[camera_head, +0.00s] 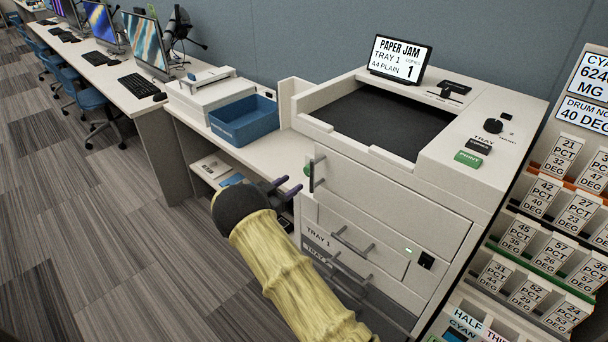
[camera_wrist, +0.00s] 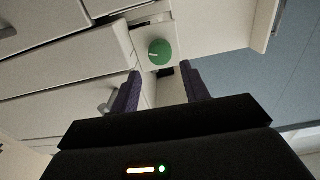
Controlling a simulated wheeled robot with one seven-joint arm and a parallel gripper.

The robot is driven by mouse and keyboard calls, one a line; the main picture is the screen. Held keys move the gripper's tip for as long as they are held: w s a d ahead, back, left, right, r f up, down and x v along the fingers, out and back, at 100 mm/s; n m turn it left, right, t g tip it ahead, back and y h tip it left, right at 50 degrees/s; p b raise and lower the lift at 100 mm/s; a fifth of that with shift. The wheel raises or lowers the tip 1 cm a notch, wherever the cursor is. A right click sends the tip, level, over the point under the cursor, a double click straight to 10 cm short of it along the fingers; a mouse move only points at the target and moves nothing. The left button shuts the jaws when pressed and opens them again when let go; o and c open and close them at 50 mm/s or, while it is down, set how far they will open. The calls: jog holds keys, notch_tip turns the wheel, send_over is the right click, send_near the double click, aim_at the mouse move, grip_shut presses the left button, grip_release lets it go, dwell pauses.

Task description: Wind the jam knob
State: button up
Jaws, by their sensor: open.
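The copier (camera_head: 440,185) stands at the centre right. Its screen (camera_head: 398,58) reads "PAPER JAM, TRAY 1, A4 PLAIN" and 1. The round green jam knob (camera_head: 308,169) is at the left edge of its front, beside an upright dark handle. In the wrist view the knob (camera_wrist: 160,52) shows whole, with a pale mark on its left half. My gripper (camera_head: 287,187) has its purple fingers apart and empty, pointing at the knob. In the wrist view the fingers (camera_wrist: 160,70) stand either side of the knob's line, with a gap to it.
Drawer handles (camera_head: 352,240) stick out from the copier front below the knob. A side table with a blue tray (camera_head: 243,121) and a white device (camera_head: 203,84) stands to the left. A rack of labelled cartons (camera_head: 560,190) is at the right. The carpet floor (camera_head: 110,230) at left is clear.

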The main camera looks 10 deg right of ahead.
aim_at(307, 173)
jog(key=x, duration=0.7)
jog(key=c, duration=0.7)
